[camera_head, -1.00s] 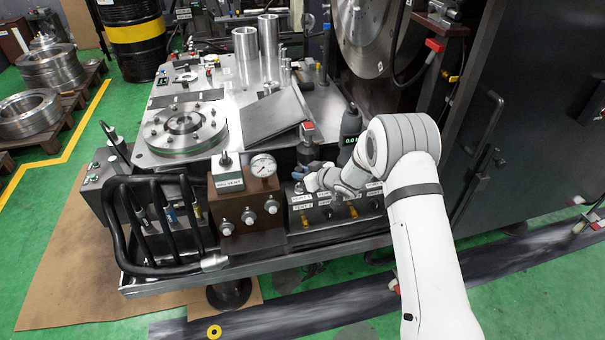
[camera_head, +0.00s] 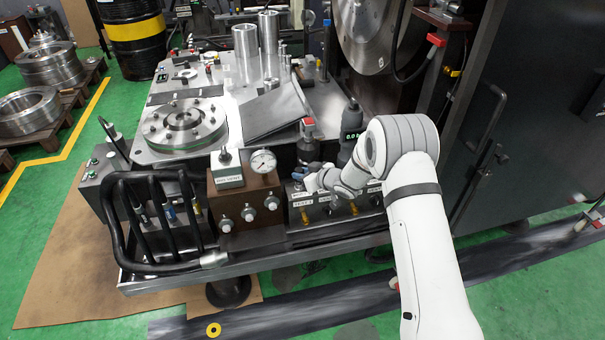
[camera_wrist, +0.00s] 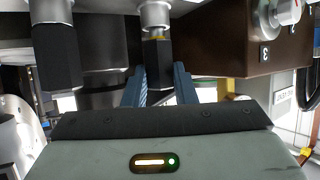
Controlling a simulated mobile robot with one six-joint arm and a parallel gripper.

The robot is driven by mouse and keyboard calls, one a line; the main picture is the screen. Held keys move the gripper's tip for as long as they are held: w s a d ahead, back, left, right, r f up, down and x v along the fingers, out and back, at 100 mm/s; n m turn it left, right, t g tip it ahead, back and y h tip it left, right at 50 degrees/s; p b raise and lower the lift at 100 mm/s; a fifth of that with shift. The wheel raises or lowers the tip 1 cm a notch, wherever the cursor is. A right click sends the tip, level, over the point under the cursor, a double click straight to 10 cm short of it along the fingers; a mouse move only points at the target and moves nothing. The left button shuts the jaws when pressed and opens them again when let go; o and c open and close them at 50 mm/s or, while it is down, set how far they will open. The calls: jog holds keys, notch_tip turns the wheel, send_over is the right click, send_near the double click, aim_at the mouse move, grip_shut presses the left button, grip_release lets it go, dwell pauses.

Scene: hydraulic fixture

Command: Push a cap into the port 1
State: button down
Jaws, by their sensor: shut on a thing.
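My gripper (camera_head: 303,174) is low over the back left of the dark port block (camera_head: 340,228), close to the brown gauge block. In the wrist view its two blue fingers (camera_wrist: 160,86) stand on either side of a black hexagonal piece (camera_wrist: 157,66), which I take for the cap. A thin gold ring and a silver cylinder (camera_wrist: 154,14) show directly above this piece, in line with it. I cannot tell how deeply it is seated. Labels and yellow fittings (camera_head: 304,217) are on the block's front. My arm hides part of the block.
The brown block (camera_head: 248,205) with a gauge (camera_head: 263,161) and silver knobs stands just left of the port block. Another black hexagonal piece (camera_wrist: 56,58) hangs left of the fingers in the wrist view. Black hoses (camera_head: 150,225) lie farther left. A red-topped part (camera_head: 308,135) stands behind the gripper.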

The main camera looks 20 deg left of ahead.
jog(key=shift+f+b, duration=0.35)
jog(key=shift+f, duration=0.25)
dwell(0.5)
jog(key=c, duration=1.1)
grip_release()
